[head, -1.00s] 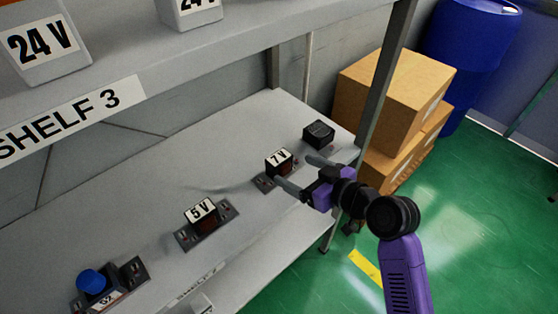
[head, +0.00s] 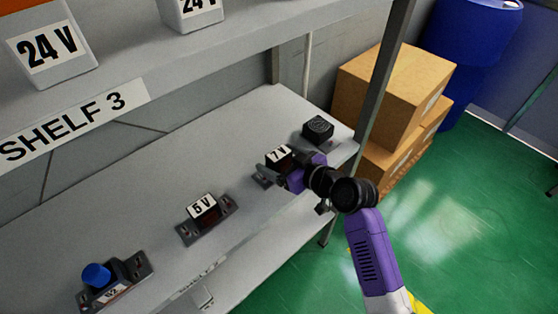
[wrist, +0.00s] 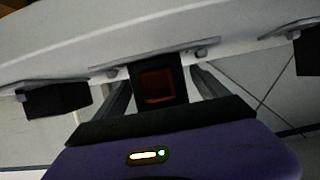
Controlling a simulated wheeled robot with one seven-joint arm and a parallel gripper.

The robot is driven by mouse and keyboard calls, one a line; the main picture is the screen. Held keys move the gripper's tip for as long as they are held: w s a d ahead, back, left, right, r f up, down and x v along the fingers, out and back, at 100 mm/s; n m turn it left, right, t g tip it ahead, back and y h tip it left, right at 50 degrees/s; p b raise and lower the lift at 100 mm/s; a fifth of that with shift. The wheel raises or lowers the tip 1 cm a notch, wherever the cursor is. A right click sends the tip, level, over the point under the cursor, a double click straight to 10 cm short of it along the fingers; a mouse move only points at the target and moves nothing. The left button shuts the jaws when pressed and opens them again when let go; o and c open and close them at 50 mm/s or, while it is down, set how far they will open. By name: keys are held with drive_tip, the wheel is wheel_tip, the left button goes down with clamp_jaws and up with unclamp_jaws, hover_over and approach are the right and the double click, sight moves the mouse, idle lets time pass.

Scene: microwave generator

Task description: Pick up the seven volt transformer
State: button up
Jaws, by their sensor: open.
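The seven volt transformer (head: 279,156) is a small dark block with a white "7 V" label, standing on the lower shelf. In the wrist view the transformer (wrist: 157,86) shows a reddish-brown face and a flat base plate. My gripper (head: 284,171) is at its front side in the head view, covering part of it. In the wrist view the gripper (wrist: 163,82) is open, with one finger on each side of the block. I cannot tell whether a finger touches it.
A transformer labelled 6 V (head: 203,211) stands to the left, with a blue-knobbed unit (head: 98,275) farther left. A black block (head: 318,129) sits behind to the right. A shelf post (head: 381,85) and cardboard boxes (head: 393,84) are on the right. The upper shelf (head: 200,62) overhangs the left side.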

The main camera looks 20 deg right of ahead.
drive_tip(key=shift+c, duration=0.4)
clamp_jaws()
drive_tip(key=shift+r, duration=0.15)
drive_tip(key=shift+r, duration=0.1)
